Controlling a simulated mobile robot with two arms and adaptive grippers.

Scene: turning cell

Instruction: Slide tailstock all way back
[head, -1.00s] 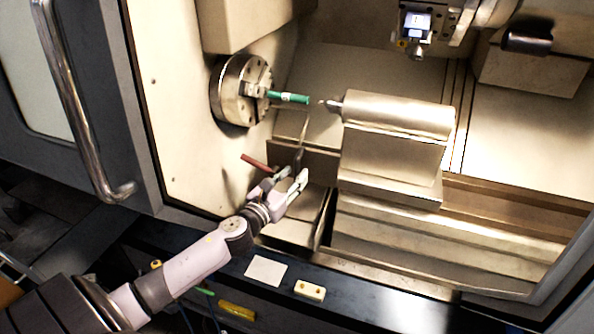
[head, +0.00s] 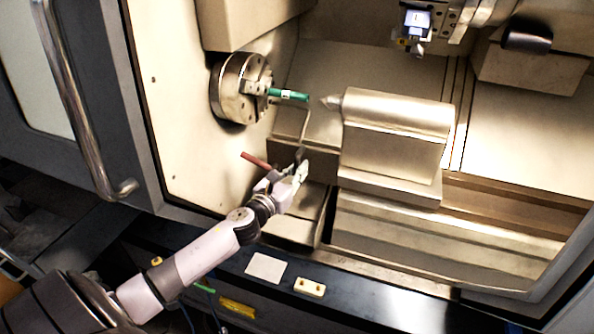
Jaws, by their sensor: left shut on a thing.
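The tailstock (head: 393,150) is a large pale metal block with a cylindrical barrel on top. Its pointed centre (head: 332,102) faces left, a short gap from the free end of a green workpiece (head: 289,95) held in the chuck (head: 240,88). My left gripper (head: 301,168) is in front of and to the left of the tailstock, apart from it, below the workpiece. It is shut on a slim item, seemingly a red-handled rod (head: 256,160); the grip itself is partly hidden by the fingers. My right gripper is out of view.
A tool turret (head: 418,22) hangs at the top right. The bed ways (head: 430,240) run to the right of the tailstock, with free room there. The front sill holds a pale pad (head: 266,268) and a small block with two buttons (head: 309,287). The door handle (head: 85,120) is at left.

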